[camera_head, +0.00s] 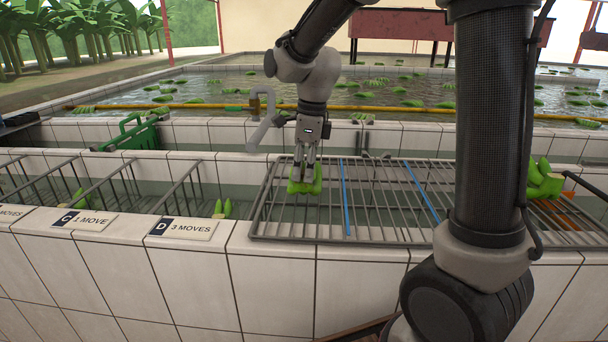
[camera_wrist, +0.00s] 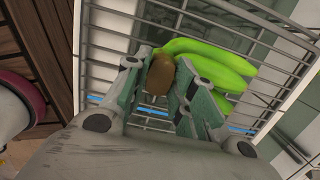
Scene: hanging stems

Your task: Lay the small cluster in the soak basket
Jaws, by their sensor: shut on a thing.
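My gripper (camera_head: 306,165) points down over the wire rack (camera_head: 390,238) and is shut on a small cluster (camera_head: 305,186) of green bananas. In the wrist view, my gripper (camera_wrist: 160,72) has its fingers on either side of the cluster's brown stem end, and the green bananas (camera_wrist: 215,65) stick out to the right. The cluster is at or just above the rack's left part, left of the first blue line; I cannot tell whether it touches the bars. No basket is labelled as the soak basket.
Left of the rack, wire-divided bays in the trough bear signs C (camera_head: 85,220) and D (camera_head: 183,228); green tips show in them. A bigger green bunch (camera_head: 544,180) is at the rack's right end. A green basket frame (camera_head: 135,132) stands behind. The rack's middle is bare.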

